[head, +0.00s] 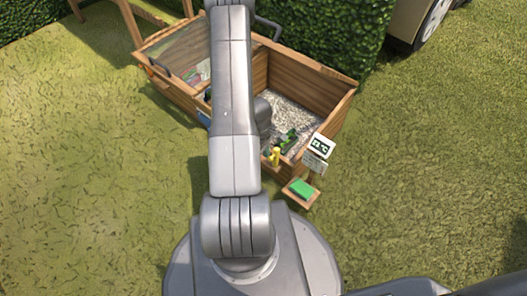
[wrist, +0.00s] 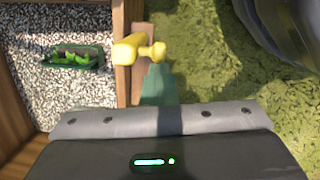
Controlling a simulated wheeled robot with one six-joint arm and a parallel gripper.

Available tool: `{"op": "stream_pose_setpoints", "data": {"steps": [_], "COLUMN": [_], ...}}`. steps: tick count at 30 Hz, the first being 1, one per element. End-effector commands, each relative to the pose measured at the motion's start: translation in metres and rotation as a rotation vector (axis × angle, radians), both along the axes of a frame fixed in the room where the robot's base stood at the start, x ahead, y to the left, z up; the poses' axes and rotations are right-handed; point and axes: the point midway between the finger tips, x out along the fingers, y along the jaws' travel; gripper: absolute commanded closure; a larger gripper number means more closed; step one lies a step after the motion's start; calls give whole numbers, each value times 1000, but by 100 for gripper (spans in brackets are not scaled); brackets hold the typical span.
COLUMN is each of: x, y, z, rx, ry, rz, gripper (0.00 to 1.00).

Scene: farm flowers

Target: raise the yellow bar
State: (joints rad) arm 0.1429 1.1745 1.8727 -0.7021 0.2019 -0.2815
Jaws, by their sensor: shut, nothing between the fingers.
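The yellow bar (wrist: 130,50) is a short thick piece with a rounded knob at its right end. In the wrist view it lies across the wooden edge of the planter box. In the head view a small yellow piece (head: 274,156) shows at the box's front edge. My gripper (wrist: 158,72) shows as a narrow grey-green tip, shut and empty, just below the knob end of the bar in the wrist view. I cannot tell whether it touches the bar. In the head view my arm hides most of the gripper.
The wooden box (head: 318,78) holds pale gravel and a green tray of plants (wrist: 72,56). A small sign (head: 320,145) and a wooden ledge with a green pad (head: 302,189) stand at its front right. A hedge (head: 330,30) rises behind. Grass lies open around.

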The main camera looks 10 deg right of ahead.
Motion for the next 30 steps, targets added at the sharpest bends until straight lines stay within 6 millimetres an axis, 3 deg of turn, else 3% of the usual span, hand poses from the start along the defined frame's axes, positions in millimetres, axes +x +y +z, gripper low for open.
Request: {"op": "stream_pose_setpoints", "data": {"steps": [13,30], "x": [-8,6], "y": [-2,9], "z": [-2,-8], "rx": [-4,-1], "ry": [21,15], "rz": [-8,-8], "gripper": [100,100]}}
